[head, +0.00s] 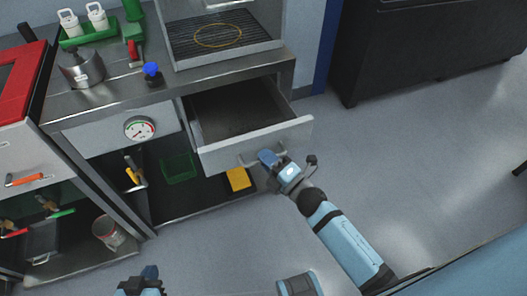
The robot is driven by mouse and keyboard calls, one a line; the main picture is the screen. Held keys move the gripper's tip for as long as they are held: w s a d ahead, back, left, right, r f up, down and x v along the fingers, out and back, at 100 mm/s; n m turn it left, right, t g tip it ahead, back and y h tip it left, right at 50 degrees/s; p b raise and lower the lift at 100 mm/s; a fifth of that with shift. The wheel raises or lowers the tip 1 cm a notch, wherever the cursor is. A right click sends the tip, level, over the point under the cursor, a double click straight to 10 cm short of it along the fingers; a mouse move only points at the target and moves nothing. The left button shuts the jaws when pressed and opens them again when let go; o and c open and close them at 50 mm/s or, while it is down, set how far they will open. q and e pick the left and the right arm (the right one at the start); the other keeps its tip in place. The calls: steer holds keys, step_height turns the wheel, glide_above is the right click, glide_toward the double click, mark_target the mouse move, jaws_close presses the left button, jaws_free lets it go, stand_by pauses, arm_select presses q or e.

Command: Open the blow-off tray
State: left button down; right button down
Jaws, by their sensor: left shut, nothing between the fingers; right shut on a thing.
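The blow-off tray (255,143) is a grey drawer under the steel workbench, and it stands pulled out with its empty dark inside showing. Its front panel carries a bar handle. My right gripper (270,160) is at the handle (248,161) and shut on it, with the light-blue arm reaching in from the lower right. The fingers cover part of the handle. My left gripper (150,272) is at the bottom edge of the view, low and away from the tray, shut and empty. It is partly cut off by the frame.
The steel bench (110,95) holds a metal housing (82,68), a blue-topped part (152,72) and a green rack with white bottles (84,28). A gauge (140,128) sits left of the tray. A green bin (178,168) and yellow block (238,179) lie below. The floor at right is clear.

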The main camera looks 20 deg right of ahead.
stand_by(0.3)
steer(key=c, duration=1.2)
jaws_free()
steer(key=shift+s, duration=0.15)
steer(key=v, duration=1.3)
steer(key=shift+s+d, duration=0.2)
steer(key=shift+s, duration=0.1)
